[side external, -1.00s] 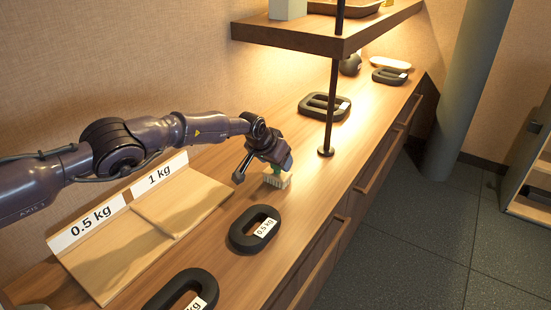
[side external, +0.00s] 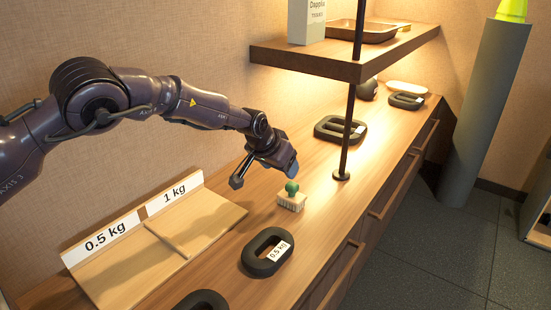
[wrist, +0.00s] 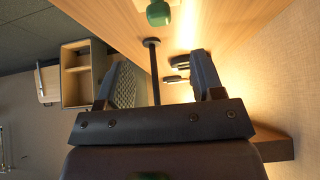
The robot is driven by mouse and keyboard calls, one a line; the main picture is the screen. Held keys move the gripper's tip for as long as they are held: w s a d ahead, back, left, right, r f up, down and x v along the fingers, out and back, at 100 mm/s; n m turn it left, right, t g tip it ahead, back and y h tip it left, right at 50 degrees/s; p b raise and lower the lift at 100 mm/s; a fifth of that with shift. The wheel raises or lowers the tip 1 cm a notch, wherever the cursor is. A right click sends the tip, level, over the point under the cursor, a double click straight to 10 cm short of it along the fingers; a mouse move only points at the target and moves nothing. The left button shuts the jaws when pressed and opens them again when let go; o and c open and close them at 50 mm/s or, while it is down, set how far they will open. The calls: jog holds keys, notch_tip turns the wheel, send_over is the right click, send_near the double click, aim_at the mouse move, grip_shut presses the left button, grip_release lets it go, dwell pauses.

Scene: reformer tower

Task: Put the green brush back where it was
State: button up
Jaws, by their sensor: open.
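The green brush (side external: 291,197) stands upright on the wooden counter, bristles down, with its green knob on top. It lies between the shelf post and the near black ring weight. In the wrist view its green knob (wrist: 158,13) shows at the top edge, beyond the fingers. My gripper (side external: 264,180) is open and empty, above and to the left of the brush, apart from it. In the wrist view my gripper's two fingers (wrist: 158,78) are spread wide with nothing between them.
A black weight marked 0.5 kg (side external: 267,252) lies in front of the brush. A wooden board with 0.5 kg and 1 kg labels (side external: 205,222) is at left. The shelf post (side external: 346,140) stands behind the brush under a shelf (side external: 330,62). More black weights (side external: 340,128) lie farther back.

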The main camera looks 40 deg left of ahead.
jog(key=shift+v, duration=1.5)
jog(key=s+a+r+n+h, duration=0.1)
jog(key=s+a+r, duration=0.2)
jog(key=s+r, duration=0.55)
jog(key=s+a+r, duration=0.2)
jog(key=s+r, duration=0.5)
jog(key=r, duration=0.2)
jog(key=s+a, duration=0.1)
jog(key=s, duration=1.1)
jog(key=s+a+r+m+g+y, duration=0.1)
jog(key=s+a, duration=0.1)
jog(key=s, duration=1.1)
jog(key=shift+s+r, duration=0.3)
jog(key=shift+s, duration=0.05)
